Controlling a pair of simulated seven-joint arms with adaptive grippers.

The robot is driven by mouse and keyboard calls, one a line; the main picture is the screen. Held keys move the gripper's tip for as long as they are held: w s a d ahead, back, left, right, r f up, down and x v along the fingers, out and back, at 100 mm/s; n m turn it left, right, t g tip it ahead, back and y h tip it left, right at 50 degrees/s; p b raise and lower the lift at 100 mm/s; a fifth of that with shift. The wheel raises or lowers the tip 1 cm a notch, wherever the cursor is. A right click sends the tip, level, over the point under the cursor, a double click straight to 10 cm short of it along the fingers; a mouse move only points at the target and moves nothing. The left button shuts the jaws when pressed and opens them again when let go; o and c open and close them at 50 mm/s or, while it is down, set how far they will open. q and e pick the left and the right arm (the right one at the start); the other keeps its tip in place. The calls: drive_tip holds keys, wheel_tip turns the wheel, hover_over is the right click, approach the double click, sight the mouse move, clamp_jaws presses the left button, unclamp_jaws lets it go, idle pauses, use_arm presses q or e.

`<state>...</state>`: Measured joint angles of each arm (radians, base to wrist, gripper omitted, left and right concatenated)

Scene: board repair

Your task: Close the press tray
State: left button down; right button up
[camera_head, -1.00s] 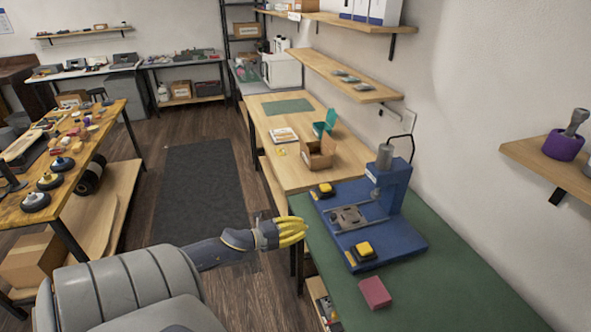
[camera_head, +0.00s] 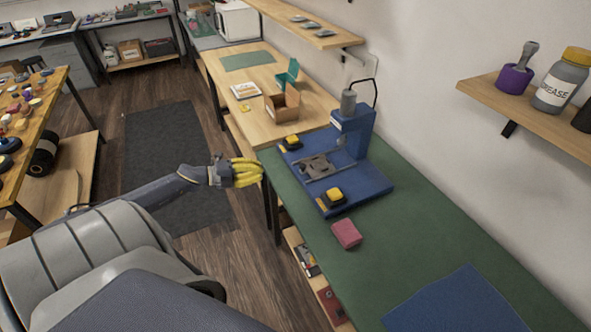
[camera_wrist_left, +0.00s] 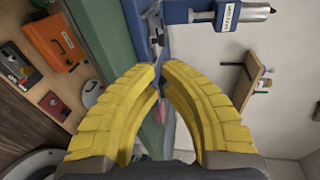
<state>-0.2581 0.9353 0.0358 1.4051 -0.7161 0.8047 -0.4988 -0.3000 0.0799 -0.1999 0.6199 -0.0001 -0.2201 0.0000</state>
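The blue press (camera_head: 352,133) stands on the green bench mat, with a silver cylinder on its top and a flat blue base. Its grey metal tray (camera_head: 318,168) sits on rails, out on the left of the base, clear of the press column. My left gripper (camera_head: 260,172), with yellow fingers, is left of the bench edge, apart from the tray. In the left wrist view its fingertips (camera_wrist_left: 160,66) nearly meet, with nothing held. Part of the blue press (camera_wrist_left: 190,10) shows at the top there. My right gripper is in no view.
Yellow-topped buttons (camera_head: 333,196) sit at the base corners. A pink block (camera_head: 346,233) and a blue mat (camera_head: 455,305) lie on the green mat (camera_head: 400,240). An open cardboard box (camera_head: 283,106) stands on the wooden bench behind. A shelf (camera_head: 530,110) juts from the right wall.

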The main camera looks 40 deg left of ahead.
use_arm(q)
drive_tip(key=shift+h, duration=0.4)
drive_tip(key=x, duration=0.9)
drive_tip(key=d+x, duration=0.1)
drive_tip(key=x, duration=0.3)
drive_tip(key=shift+s+d+f, duration=0.1)
drive_tip(key=shift+d+f, duration=0.05)
drive_tip(key=shift+d, duration=0.15)
